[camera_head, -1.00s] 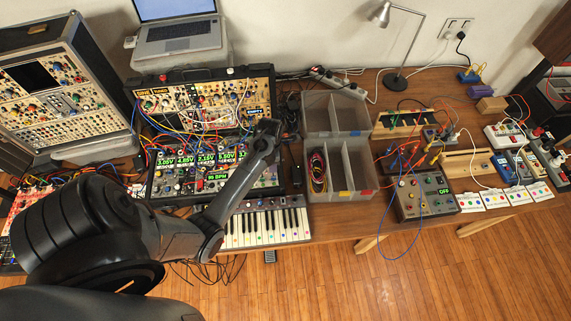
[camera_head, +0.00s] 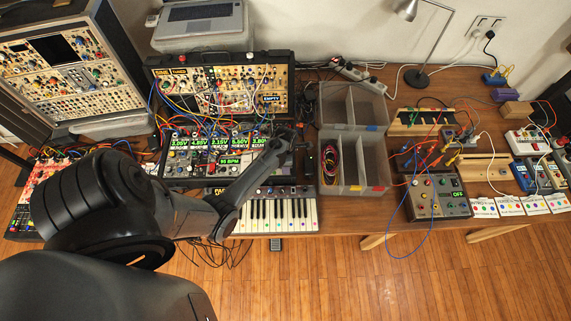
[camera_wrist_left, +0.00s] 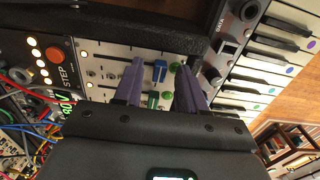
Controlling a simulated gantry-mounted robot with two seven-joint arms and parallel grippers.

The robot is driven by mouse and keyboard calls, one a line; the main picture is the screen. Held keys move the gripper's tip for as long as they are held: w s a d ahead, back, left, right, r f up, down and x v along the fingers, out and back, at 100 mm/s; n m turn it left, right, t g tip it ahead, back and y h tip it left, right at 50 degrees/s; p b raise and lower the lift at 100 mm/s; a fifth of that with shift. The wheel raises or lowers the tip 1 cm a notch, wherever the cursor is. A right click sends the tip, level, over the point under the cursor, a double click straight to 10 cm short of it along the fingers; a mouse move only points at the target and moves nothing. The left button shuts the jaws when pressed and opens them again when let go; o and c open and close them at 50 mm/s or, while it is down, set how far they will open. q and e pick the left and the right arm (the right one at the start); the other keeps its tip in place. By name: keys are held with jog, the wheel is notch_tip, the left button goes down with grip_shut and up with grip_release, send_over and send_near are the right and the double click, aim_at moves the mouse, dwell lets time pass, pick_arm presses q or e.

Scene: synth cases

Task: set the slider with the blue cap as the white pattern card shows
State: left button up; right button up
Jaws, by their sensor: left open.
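The slider with the blue cap (camera_wrist_left: 159,70) stands on a pale panel in the left wrist view. A green-capped slider (camera_wrist_left: 153,100) is close beside it. My left gripper (camera_wrist_left: 160,84) is open, with its two purple-grey fingers on either side of the blue cap; I cannot tell if either touches it. In the head view my left gripper (camera_head: 284,138) is over the right end of the lower synth case (camera_head: 215,181) and hides the sliders there. Several white cards with coloured dots (camera_head: 509,206) lie at the table's right front; I cannot tell which is the pattern card.
A keyboard (camera_head: 290,222) lies in front of the case, and an orange STEP button (camera_wrist_left: 53,54) is left of the sliders. Cables crowd the case's left part. A clear divided bin (camera_head: 354,189) stands to the right.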

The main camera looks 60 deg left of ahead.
pick_arm(q)
jog(key=shift+c, duration=0.4)
grip_shut()
jog(key=shift+a, duration=0.1)
jog(key=w+a+b, duration=0.1)
jog(key=a, duration=0.1)
jog(key=w+a+b, duration=0.1)
jog(key=a, duration=0.1)
jog(key=w+a, duration=0.1)
jog(key=a, duration=0.1)
jog(key=shift+w+a+f+b, duration=0.1)
jog(key=shift+w+a+b, duration=0.05)
jog(key=shift+b, duration=0.25)
jog(key=shift+a, duration=0.1)
jog(key=shift+o, duration=0.4)
grip_release()
